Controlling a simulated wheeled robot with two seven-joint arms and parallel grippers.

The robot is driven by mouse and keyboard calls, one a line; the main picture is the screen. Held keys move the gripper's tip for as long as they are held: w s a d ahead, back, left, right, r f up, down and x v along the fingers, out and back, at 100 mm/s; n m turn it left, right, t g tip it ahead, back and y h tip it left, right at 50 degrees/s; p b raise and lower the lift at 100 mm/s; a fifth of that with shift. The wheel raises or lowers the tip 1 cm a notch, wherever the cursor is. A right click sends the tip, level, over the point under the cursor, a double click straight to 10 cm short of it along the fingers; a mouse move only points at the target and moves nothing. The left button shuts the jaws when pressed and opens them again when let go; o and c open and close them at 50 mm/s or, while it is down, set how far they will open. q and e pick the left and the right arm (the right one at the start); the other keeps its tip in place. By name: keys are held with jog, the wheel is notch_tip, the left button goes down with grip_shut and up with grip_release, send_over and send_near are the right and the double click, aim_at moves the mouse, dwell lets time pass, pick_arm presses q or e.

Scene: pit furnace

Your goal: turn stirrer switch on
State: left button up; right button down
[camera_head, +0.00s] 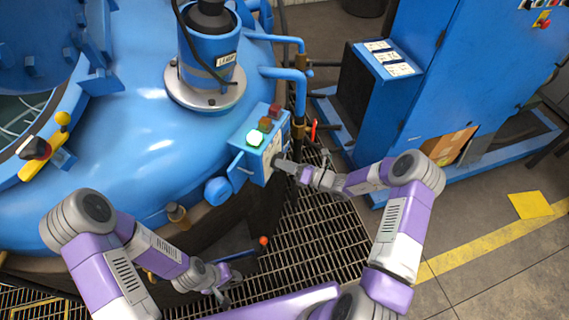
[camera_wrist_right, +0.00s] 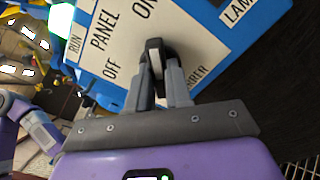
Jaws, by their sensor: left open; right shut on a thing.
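The small blue control box (camera_head: 258,150) is mounted on the side of the blue furnace vessel. In the right wrist view the box's pale panel (camera_wrist_right: 112,42) shows the words RUN, PANEL, ON, OFF and a partly hidden label ending in "RER". A black and white switch knob (camera_wrist_right: 155,57) sits between the fingers of my right gripper (camera_wrist_right: 160,88), which is shut on it; it also shows at the box's face in the head view (camera_head: 280,163). My left gripper (camera_head: 222,288) is open and empty, low over the grating.
The blue furnace vessel (camera_head: 150,150) fills the left, with a blue motor (camera_head: 212,60) on top. Blue pipes (camera_head: 285,73) run behind the box. A blue cabinet (camera_head: 450,75) stands right. A red-handled valve (camera_head: 313,130) is close to my right forearm.

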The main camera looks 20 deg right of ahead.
jog(key=c, duration=1)
grip_release()
jog(key=shift+c, duration=0.2)
jog(key=v, duration=0.7)
jog(key=shift+s+d, duration=0.2)
